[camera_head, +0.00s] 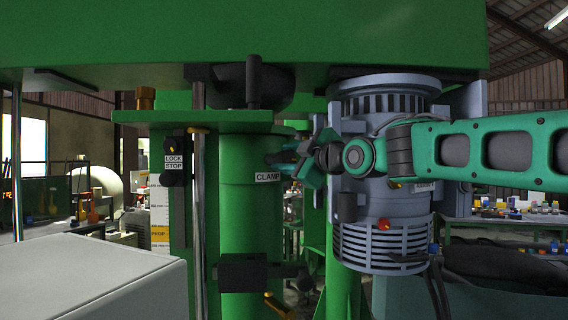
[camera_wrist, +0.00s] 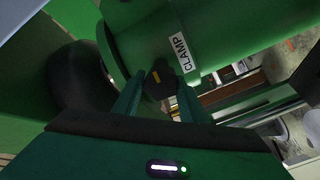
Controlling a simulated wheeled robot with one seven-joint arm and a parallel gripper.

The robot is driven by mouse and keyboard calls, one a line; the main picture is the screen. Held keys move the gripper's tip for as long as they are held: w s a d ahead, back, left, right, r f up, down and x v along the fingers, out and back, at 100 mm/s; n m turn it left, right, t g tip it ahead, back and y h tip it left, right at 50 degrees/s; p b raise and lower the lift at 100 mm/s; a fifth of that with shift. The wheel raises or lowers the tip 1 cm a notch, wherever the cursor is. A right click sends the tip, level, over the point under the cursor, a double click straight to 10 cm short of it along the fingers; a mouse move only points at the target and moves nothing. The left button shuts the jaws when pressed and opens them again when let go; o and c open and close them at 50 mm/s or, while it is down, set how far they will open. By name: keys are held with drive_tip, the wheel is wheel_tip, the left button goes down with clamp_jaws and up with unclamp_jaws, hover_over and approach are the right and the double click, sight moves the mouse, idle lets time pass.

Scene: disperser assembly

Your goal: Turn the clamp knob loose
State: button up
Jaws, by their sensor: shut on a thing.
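The clamp knob (camera_wrist: 157,83) is dark with a yellow mark. In the wrist view it sits between the two fingers of my gripper (camera_wrist: 160,87), beside the white CLAMP label (camera_wrist: 181,52) on the green column. In the head view my gripper (camera_head: 287,160) reaches in from the right at the column's right side, just above the CLAMP label (camera_head: 268,177). My gripper is shut on the knob. The fingers hide much of the knob in the head view.
A grey-blue motor (camera_head: 385,225) stands close behind and below my arm. A green beam (camera_head: 240,40) runs overhead. The LOCK STOP block (camera_head: 174,160) and a metal rod are left of the column. A grey box (camera_head: 90,280) fills the lower left.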

drive_tip(key=n, duration=0.4)
drive_tip(key=shift+f+n, duration=0.3)
drive_tip(key=shift+f, duration=0.2)
drive_tip(key=o, duration=1.1)
drive_tip(key=shift+c, duration=0.2)
drive_tip(key=shift+r, duration=0.2)
drive_tip(key=shift+s, duration=0.1)
drive_tip(key=shift+s+d, duration=0.25)
drive_tip(key=v, duration=1)
drive_tip(key=shift+w, duration=0.1)
